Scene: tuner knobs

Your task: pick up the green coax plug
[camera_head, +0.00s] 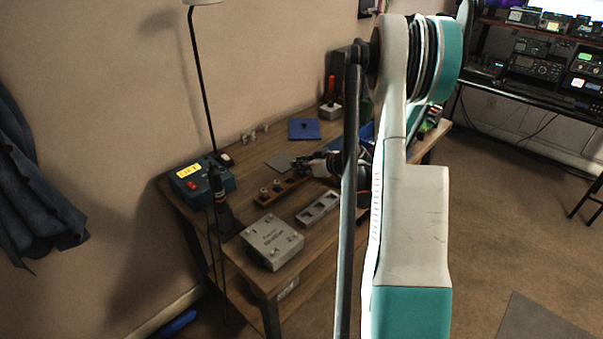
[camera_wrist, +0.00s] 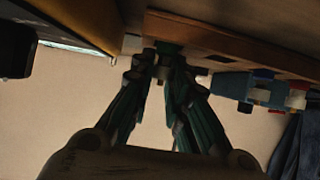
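My gripper (camera_head: 312,163) is low over the far middle of the wooden workbench (camera_head: 222,262), just behind a brown wooden rack with knob-like pieces (camera_head: 264,199). In the wrist view its two dark green-and-grey fingers (camera_wrist: 163,68) converge close together at a wooden edge. A small green piece, likely the green coax plug (camera_wrist: 168,47), shows right at the fingertips. The contact there is dark, so I cannot tell whether the fingers grip it. In the head view the plug cannot be made out.
A grey compartment tray (camera_head: 318,208) and a pale metal box (camera_head: 272,243) stand nearer. A teal box with a yellow label (camera_head: 201,178) and a lamp stand left. A blue mat (camera_head: 304,129) lies behind. My arm hides the bench's right part.

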